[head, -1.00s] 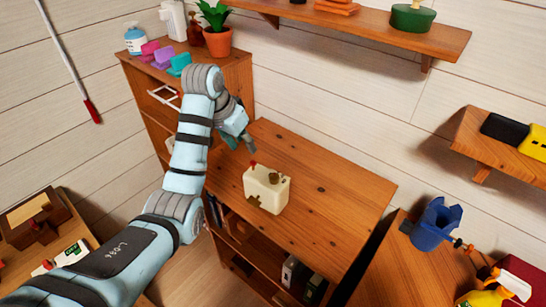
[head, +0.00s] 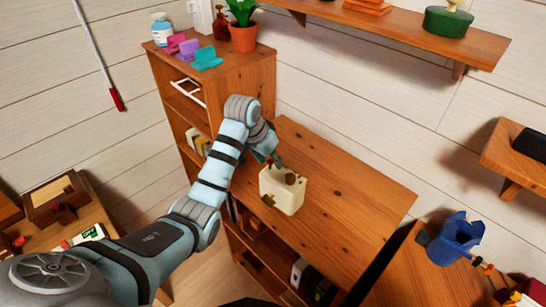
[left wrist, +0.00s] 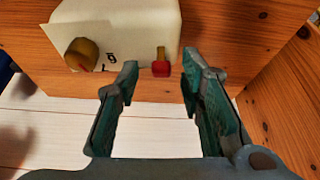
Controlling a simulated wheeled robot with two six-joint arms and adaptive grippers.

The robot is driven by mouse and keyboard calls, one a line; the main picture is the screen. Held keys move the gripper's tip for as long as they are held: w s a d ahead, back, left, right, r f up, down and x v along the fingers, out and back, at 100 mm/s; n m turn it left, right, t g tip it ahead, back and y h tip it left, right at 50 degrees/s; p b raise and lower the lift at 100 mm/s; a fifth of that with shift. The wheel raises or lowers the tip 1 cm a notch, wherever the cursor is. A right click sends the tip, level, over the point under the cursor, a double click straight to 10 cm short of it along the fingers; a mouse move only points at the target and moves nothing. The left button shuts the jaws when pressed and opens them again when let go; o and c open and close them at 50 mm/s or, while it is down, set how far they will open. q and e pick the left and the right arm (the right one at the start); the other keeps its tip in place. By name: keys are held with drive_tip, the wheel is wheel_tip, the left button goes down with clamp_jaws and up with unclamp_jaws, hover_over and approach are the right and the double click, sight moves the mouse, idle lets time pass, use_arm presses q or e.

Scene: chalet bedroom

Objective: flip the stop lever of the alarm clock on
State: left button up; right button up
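The alarm clock (head: 284,193) is a cream box on the wooden desk, with a brown knob on it. In the left wrist view the clock (left wrist: 140,30) shows a round brass knob (left wrist: 81,54) and a red-tipped stop lever (left wrist: 161,67). My right gripper is out of view.
The desk top (head: 345,185) is bare right of and behind the clock. A tall shelf (head: 240,85) with a potted plant (head: 243,30) stands behind my left arm.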

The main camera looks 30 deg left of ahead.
use_arm(q)
drive_tip(key=shift+s, duration=0.1)
drive_tip(key=shift+a, duration=0.1)
drive_tip(key=c, duration=0.3)
clamp_jaws()
drive_tip(key=shift+w+r+g, duration=0.15)
drive_tip(key=shift+w+g, duration=0.15)
drive_tip(key=shift+g, duration=0.3)
drive_tip(key=shift+w+d+f+g+y, duration=0.1)
drive_tip(key=shift+w+d+g+y, duration=0.1)
drive_tip(key=shift+g, duration=0.35)
drive_tip(key=shift+w+d+f+g+y, duration=0.1)
drive_tip(key=shift+w+g+y, duration=0.1)
drive_tip(key=shift+g, duration=0.35)
drive_tip(key=shift+o, duration=1.5)
unclamp_jaws()
drive_tip(key=shift+a, duration=0.1)
